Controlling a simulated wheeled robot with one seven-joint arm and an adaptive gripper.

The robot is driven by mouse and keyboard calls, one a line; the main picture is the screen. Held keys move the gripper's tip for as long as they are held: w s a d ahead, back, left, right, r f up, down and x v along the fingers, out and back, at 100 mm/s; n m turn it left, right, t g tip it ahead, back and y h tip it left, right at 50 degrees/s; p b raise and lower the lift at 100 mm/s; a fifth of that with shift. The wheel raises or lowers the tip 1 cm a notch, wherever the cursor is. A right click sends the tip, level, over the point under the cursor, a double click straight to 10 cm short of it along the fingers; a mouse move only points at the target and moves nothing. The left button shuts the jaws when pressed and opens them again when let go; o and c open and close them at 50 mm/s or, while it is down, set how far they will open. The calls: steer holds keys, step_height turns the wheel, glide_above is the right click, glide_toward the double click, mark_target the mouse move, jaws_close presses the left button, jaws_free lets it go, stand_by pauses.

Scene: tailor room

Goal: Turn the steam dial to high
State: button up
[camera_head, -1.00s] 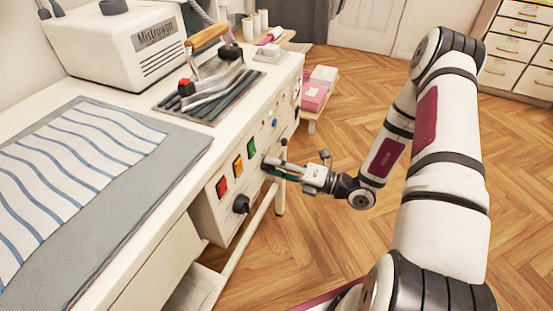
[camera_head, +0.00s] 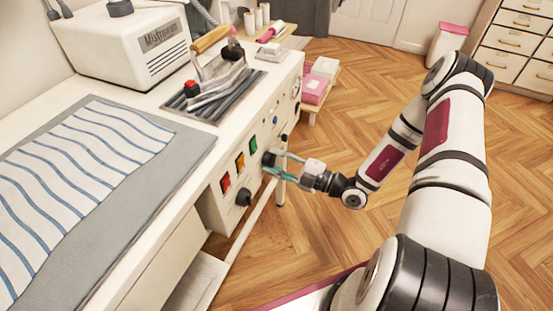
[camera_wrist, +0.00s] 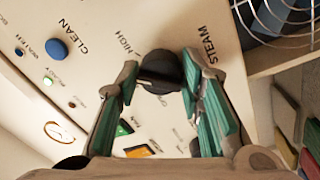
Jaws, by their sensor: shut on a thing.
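The steam dial is a black round knob (camera_wrist: 160,72) on the cream control panel (camera_wrist: 95,85). In the wrist view the word STEAM is printed right of it and HIGH up and left of it. Fainter print below is hard to read. My gripper (camera_wrist: 160,85) is shut on the dial, one green-padded finger on each side. The head view also shows the dial (camera_head: 269,157) between my fingertips (camera_head: 273,164). I cannot tell clearly which mark the dial points to.
Green (camera_head: 253,145), orange (camera_head: 240,160) and red (camera_head: 225,182) switches and another black knob (camera_head: 243,196) lie left of the dial. A white rail (camera_head: 255,213) runs below the panel. The wooden floor (camera_head: 330,240) beside the table is open.

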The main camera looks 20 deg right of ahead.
steer(key=shift+s+f+m+p, duration=0.1)
steer(key=shift+m+p, duration=0.05)
steer(key=shift+m, duration=0.9)
steer(key=shift+f+m+p, duration=0.1)
steer(key=shift+m+p, duration=0.05)
steer(key=shift+m, duration=0.9)
steer(key=o, duration=1.1)
steer(key=shift+o, duration=0.2)
steer(key=shift+r, duration=0.1)
steer(key=v, duration=1.2)
steer(key=shift+a, duration=0.1)
